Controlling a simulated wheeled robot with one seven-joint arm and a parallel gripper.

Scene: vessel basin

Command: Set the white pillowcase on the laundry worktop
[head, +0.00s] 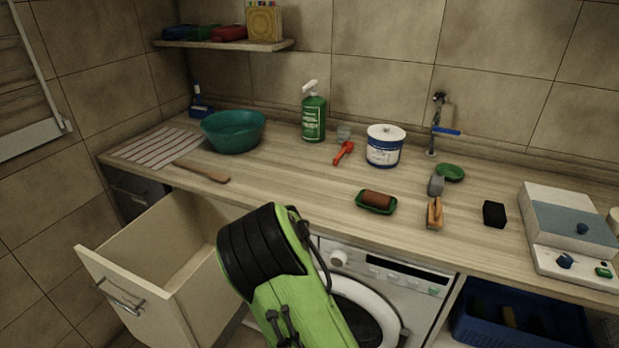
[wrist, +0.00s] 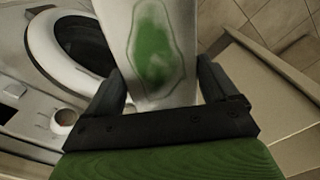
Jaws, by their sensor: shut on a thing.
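The white pillowcase (wrist: 178,90), marked with a large green patch, is between the fingers of my gripper (wrist: 163,75) in the wrist view. My gripper is shut on it, and part of it runs out of the top of that view. In the head view my arm hides the gripper and the pillowcase, in front of the counter between the open drawer and the washing machine. The wooden laundry worktop (head: 290,190) runs along the wall behind my arm.
The drawer (head: 130,290) stands open at the left; the washing machine (head: 400,285) is beneath the worktop. A striped cloth (head: 157,146), teal basin (head: 233,131), green spray bottle (head: 313,117), white tub (head: 384,147), soap dish (head: 376,202) and scale-like device (head: 570,235) occupy the worktop. Its front middle-left is clear.

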